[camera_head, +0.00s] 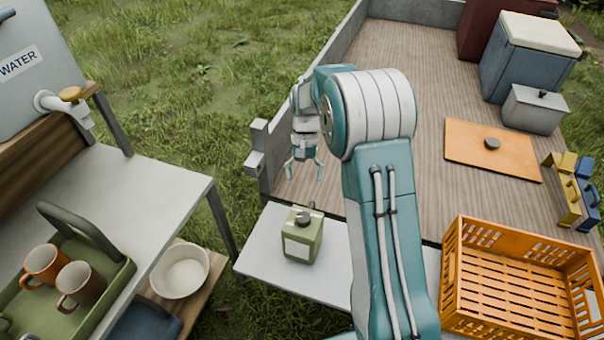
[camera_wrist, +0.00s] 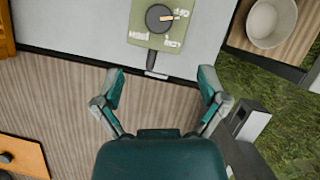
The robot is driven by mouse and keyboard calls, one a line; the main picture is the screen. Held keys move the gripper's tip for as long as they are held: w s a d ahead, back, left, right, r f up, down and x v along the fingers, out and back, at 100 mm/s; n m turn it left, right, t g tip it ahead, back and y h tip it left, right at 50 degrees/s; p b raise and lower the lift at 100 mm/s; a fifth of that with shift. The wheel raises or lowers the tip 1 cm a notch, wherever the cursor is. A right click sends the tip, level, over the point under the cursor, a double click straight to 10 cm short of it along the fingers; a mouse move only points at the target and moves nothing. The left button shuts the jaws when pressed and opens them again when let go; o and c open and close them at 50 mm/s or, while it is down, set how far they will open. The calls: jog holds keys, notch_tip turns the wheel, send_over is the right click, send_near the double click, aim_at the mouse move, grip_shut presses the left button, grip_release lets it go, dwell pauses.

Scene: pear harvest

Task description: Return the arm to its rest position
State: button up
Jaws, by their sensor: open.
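My gripper (camera_head: 304,169) hangs at the end of my bent arm, above the near left corner of the wooden trailer bed (camera_head: 400,75). Its two fingers are spread and empty. In the wrist view my gripper (camera_wrist: 160,90) shows both fingertips apart, with bare planks and the edge of a pale table between and beyond them. The canister also shows in the wrist view (camera_wrist: 142,32), beyond the fingertips.
An orange crate (camera_head: 450,290) stands at the right. An orange board (camera_head: 470,145) lies on the trailer bed, with coolers behind. A metal post (camera_head: 260,150) rises close to my gripper. At left are a white bowl (camera_head: 180,271) and a green caddy (camera_head: 85,315) with two mugs.

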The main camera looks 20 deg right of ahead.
jog(key=s+a+r+n+t+h, duration=0.1)
jog(key=s+r+t, duration=0.1)
jog(key=s+r, duration=0.45)
jog(key=s+r+n+t, duration=0.1)
jog(key=s+r+t, duration=0.25)
jog(key=r, duration=0.55)
jog(key=s+r+n+t, duration=0.1)
jog(key=s+t, duration=0.1)
jog(key=s, duration=0.6)
jog(key=s+r+n+t, duration=0.1)
jog(key=s+r+t, duration=0.1)
jog(key=s, duration=0.6)
jog(key=shift+a+r+h, duration=0.25)
jog(key=shift+a+h, duration=0.05)
jog(key=shift+a, duration=0.05)
